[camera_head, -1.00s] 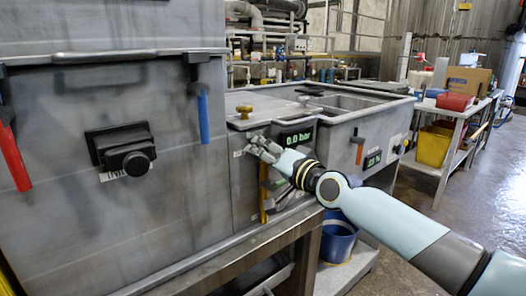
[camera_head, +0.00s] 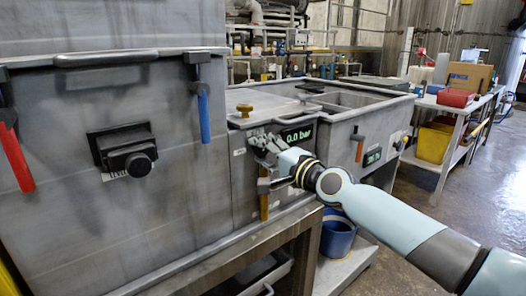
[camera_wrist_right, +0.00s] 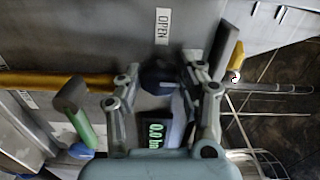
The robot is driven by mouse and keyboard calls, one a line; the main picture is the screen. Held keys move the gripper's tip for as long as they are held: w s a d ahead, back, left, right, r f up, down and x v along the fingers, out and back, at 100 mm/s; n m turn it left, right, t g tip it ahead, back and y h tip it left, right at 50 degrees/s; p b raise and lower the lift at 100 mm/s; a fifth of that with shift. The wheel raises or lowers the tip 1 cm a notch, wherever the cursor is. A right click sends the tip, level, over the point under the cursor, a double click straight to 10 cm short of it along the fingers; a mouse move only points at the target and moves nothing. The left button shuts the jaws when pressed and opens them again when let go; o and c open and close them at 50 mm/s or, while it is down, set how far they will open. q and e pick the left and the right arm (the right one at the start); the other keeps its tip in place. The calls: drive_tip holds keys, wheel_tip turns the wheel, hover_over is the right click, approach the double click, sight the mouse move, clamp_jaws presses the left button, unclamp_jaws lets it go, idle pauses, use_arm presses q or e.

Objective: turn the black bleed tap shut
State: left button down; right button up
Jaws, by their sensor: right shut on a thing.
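The black bleed tap (camera_wrist_right: 158,76) shows in the right wrist view as a dark rounded knob below a white OPEN label (camera_wrist_right: 163,26). My right gripper (camera_wrist_right: 162,78) has a finger on each side of it and is shut on it. In the head view my right gripper (camera_head: 264,143) is at the grey panel, just left of the pressure display (camera_head: 300,134), and hides the tap there. The display reads 0.0 bar. How far the tap is turned cannot be told. My left gripper is not in view.
A yellow handle (camera_head: 264,206) hangs below my right gripper. A brass knob (camera_head: 245,110) stands above it on the panel's top. A blue handle (camera_head: 203,105) and a black knob (camera_head: 138,163) are to the left. A blue bucket (camera_head: 338,238) stands below.

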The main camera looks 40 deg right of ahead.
drive_tip(key=shift+f, duration=0.1)
idle(0.3)
drive_tip(key=o, duration=1.1)
